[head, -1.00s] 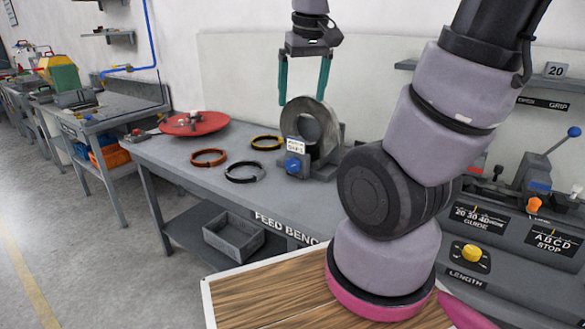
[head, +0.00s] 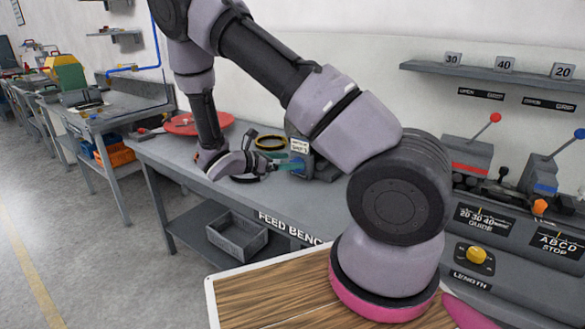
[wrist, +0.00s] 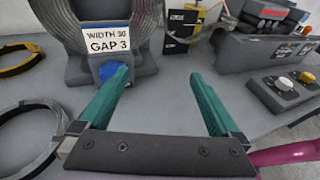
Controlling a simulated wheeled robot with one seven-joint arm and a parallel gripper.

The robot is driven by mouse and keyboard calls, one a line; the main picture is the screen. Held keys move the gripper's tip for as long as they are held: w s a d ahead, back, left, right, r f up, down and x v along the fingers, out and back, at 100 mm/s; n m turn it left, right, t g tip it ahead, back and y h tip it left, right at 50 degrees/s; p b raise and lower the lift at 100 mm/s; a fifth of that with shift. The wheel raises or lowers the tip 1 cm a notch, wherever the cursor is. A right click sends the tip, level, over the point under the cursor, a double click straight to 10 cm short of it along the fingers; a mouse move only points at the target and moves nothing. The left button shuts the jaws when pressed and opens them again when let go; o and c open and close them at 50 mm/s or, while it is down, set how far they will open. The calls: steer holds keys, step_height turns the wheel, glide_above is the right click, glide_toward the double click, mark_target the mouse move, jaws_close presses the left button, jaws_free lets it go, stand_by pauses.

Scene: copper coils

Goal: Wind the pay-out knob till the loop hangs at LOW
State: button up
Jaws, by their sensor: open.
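A blue knob (wrist: 110,70) sits low on the front of a grey coil stand, under a label reading WIDTH 30 GAP 3. I cannot tell whether it is the pay-out knob. A large grey coil (wrist: 146,25) stands upright above it. My gripper (wrist: 160,78) is open and empty. Its left finger overlaps the knob in the wrist view, and the knob is not between the fingers; whether they touch is unclear. In the head view my gripper (head: 285,165) reaches across the bench to the stand, and my arm hides most of the coil. I see no hanging loop or LOW mark.
A black ring (wrist: 30,135) lies left of my gripper and a yellow ring (wrist: 15,62) beyond it. In the wrist view, a grey block with knobs (wrist: 285,82) stands at right. A red disc (head: 195,124) lies on the bench's far left. A grey bin (head: 238,234) sits below.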

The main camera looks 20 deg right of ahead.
steer(key=w+a+f+n+t, duration=0.1)
steer(key=f+n+t, duration=0.1)
steer(key=n, duration=0.1)
steer(key=w+a+f+n+t, duration=0.1)
steer(key=f+n+t, duration=0.1)
steer(key=f, duration=0.1)
steer(key=w+a+f+n+t, duration=0.1)
steer(key=f+n+t, duration=0.1)
steer(key=n, duration=0.1)
steer(key=shift+w+a+f+n, duration=0.25)
steer(key=shift+w+f+n, duration=0.05)
steer(key=shift+w+f, duration=0.05)
steer(key=shift+t, duration=0.3)
steer(key=x, duration=1)
steer(key=shift+w+d, duration=0.2)
steer(key=shift+d, duration=0.15)
steer(key=c, duration=1.4)
